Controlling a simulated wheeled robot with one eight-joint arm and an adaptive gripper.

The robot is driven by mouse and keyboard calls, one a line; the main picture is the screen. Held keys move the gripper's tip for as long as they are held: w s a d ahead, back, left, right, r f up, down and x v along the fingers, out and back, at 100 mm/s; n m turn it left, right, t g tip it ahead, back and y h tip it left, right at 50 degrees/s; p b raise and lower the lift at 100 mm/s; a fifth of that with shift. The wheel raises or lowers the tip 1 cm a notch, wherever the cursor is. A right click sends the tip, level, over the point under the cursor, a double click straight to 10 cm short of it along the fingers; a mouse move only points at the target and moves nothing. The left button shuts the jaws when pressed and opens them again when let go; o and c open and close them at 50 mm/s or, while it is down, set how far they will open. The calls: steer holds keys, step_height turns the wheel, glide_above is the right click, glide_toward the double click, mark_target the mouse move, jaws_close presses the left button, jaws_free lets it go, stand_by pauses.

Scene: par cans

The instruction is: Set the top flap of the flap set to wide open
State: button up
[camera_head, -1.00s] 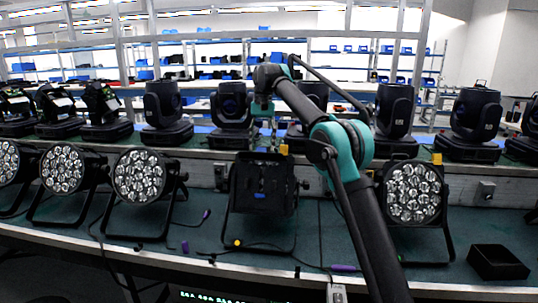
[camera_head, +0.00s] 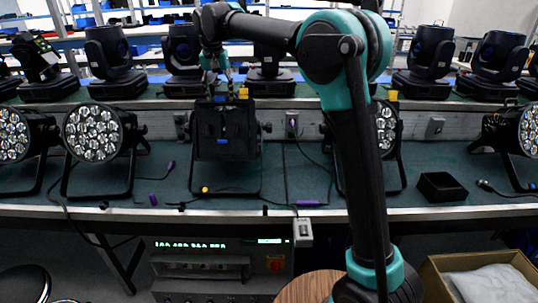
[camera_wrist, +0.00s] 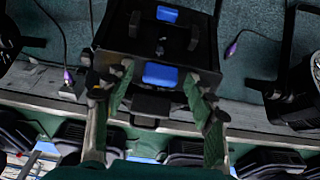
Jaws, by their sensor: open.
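The flap set (camera_head: 224,152) is a black square frame on the front of a par can that stands in a bracket on the bench. Its top edge bears a blue tab (camera_wrist: 160,74); a second blue tab (camera_wrist: 168,15) shows further down the front. I cannot tell the top flap's exact angle. My gripper (camera_head: 220,92) is above the flap set, pointing down at its top edge. In the wrist view my gripper (camera_wrist: 160,80) is open, with one green-padded finger on each side of the upper blue tab. I cannot tell whether either finger touches.
Par cans (camera_head: 92,133) stand to the left and right on the green bench. A row of moving-head lights (camera_head: 110,65) stands on the ledge behind. A black open box (camera_head: 441,187) is at right. Cables and purple connectors (camera_head: 308,203) lie on the bench front.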

steer(key=s+f+t, duration=0.1)
steer(key=f+t, duration=0.1)
steer(key=t, duration=0.2)
steer(key=s+f+t, duration=0.1)
steer(key=f+t, duration=0.1)
steer(key=t, duration=0.2)
steer(key=s+f+t, duration=0.1)
steer(key=f+t, duration=0.1)
steer(key=t, duration=0.1)
steer(key=shift+f+t+y, duration=0.3)
steer(key=shift+f+t, duration=0.05)
steer(key=shift+t, duration=0.05)
steer(key=shift+w+f+t, duration=0.2)
steer(key=shift+f+t, duration=0.4)
steer(key=shift+t, duration=0.4)
steer(key=shift+w+f+t, duration=0.15)
steer(key=shift+f+t, duration=0.45)
steer(key=shift+t, duration=0.4)
steer(key=s+d, duration=0.1)
steer(key=s, duration=1.7)
steer(key=w+d+f+g+h, duration=0.2)
steer(key=w+d+f, duration=0.1)
steer(key=d, duration=0.5)
steer(key=w+d+f+g+h, duration=0.2)
steer(key=w+d+f, duration=0.1)
steer(key=d, duration=0.6)
steer(key=shift+w+f+m+g, duration=0.3)
steer(key=shift+w+f, duration=0.05)
steer(key=shift+w, duration=0.05)
